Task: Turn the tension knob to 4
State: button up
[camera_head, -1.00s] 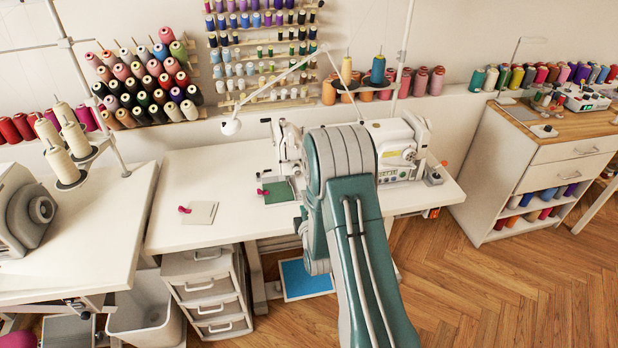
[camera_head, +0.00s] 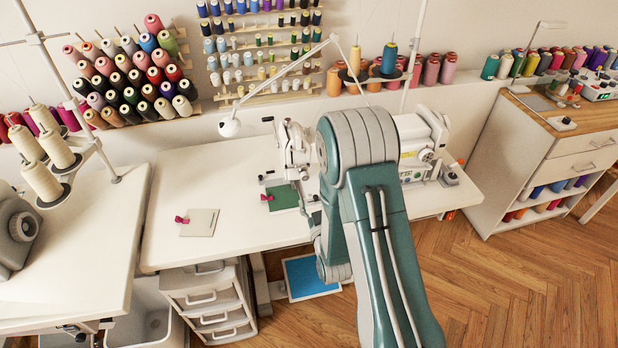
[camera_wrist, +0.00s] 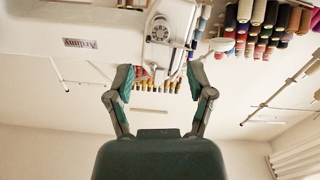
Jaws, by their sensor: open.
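The white sewing machine (camera_head: 410,130) stands on a white table (camera_head: 200,160), partly hidden behind my arm in the head view. In the wrist view, which looks upside down, the machine body (camera_wrist: 95,25) fills the upper left with inverted lettering. A round white dial (camera_wrist: 160,30) with radial marks shows at its end. It may be the tension knob, but its numbers are too small to read. My gripper (camera_wrist: 160,85) is open and empty, its two fingers spread below the dial in the wrist picture, apart from it.
A green cloth (camera_head: 282,198) lies by the machine's left end, and a pale pad (camera_head: 199,223) lies farther left. A lamp (camera_head: 230,127) reaches over the table from behind. Thread racks (camera_head: 140,85) line the wall. The table's left part is mostly clear.

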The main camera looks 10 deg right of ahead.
aim_at(305, 178)
jog(key=w, duration=0.8)
jog(key=shift+w, duration=0.3)
grip_shut()
